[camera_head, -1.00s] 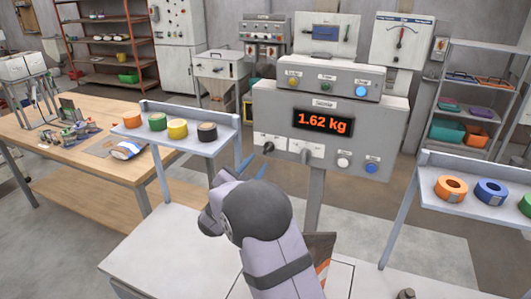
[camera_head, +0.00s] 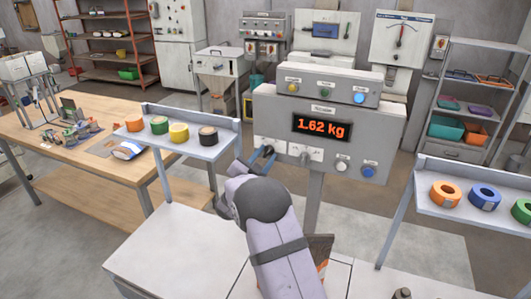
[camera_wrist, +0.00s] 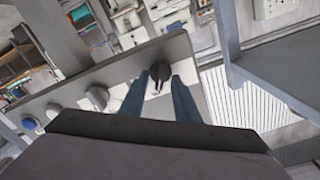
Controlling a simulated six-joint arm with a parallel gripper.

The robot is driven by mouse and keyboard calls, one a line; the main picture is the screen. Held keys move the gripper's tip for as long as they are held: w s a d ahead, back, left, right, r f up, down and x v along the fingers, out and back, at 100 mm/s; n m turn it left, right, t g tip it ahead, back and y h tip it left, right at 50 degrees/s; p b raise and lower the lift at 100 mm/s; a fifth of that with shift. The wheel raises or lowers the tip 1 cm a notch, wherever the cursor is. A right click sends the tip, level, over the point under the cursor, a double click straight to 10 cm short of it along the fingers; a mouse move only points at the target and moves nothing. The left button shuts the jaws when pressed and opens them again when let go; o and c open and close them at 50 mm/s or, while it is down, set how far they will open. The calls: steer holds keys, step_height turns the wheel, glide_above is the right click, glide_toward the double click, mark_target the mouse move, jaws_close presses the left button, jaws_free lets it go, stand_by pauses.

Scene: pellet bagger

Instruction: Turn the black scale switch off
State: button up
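The black scale switch (camera_wrist: 160,72) is a small dark knob on a white plate, seen in the wrist view. In the head view it sits at the lower left of the grey scale panel (camera_head: 270,112), largely hidden by my fingertips. My gripper (camera_wrist: 159,86) has its two blue fingers apart, with the black switch between and just beyond their tips. In the head view my gripper (camera_head: 257,158) reaches up to the panel's lower left. I cannot tell whether a finger touches the knob. The orange display (camera_head: 321,126) reads 1.62 kg.
A grey switch (camera_head: 304,156) sits just right of the black one, then a white button (camera_head: 342,165) and a blue button (camera_head: 368,171). A shelf with tape rolls (camera_head: 190,150) stands close at left. Another shelf (camera_head: 445,213) stands at right.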

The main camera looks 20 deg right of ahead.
steer(key=shift+w+d, duration=0.1)
jaws_close()
steer(key=shift+n, duration=0.4)
steer(key=n, duration=0.5)
steer(key=shift+w+r, duration=0.1)
steer(key=n, duration=0.2)
steer(key=n+p, duration=0.1)
steer(key=n, duration=0.1)
steer(key=n+p, duration=0.1)
steer(key=n, duration=0.1)
steer(key=shift+w+a, duration=0.1)
steer(key=shift+a, duration=0.15)
stand_by(0.3)
